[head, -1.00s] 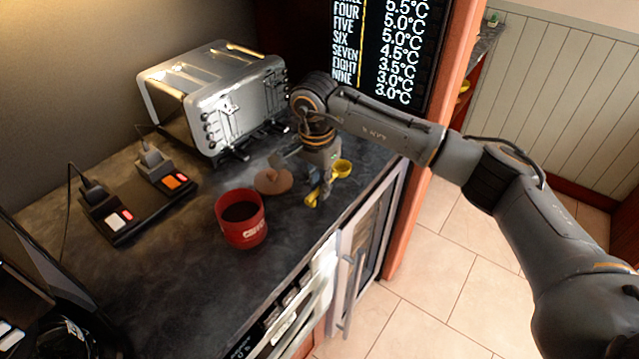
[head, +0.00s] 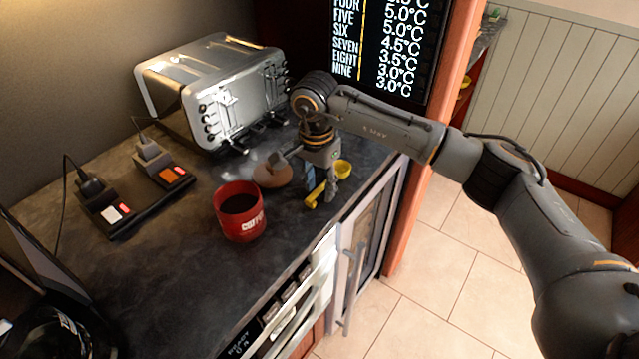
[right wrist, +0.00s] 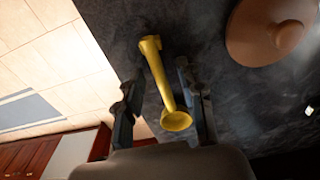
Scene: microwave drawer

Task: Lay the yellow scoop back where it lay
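In the right wrist view the scoop (right wrist: 161,75) runs between the two spread fingers (right wrist: 160,105), with visible gaps on both sides. It seems to rest on the counter; any small height is hard to judge. My left gripper is not in view.
A red canister (head: 240,218) with dark contents stands left of the gripper. Its brown lid (head: 270,176) lies close beside the gripper. A metal toaster (head: 210,95) stands behind, and a black charging dock (head: 130,205) at left. Bare counter lies in front of the dock.

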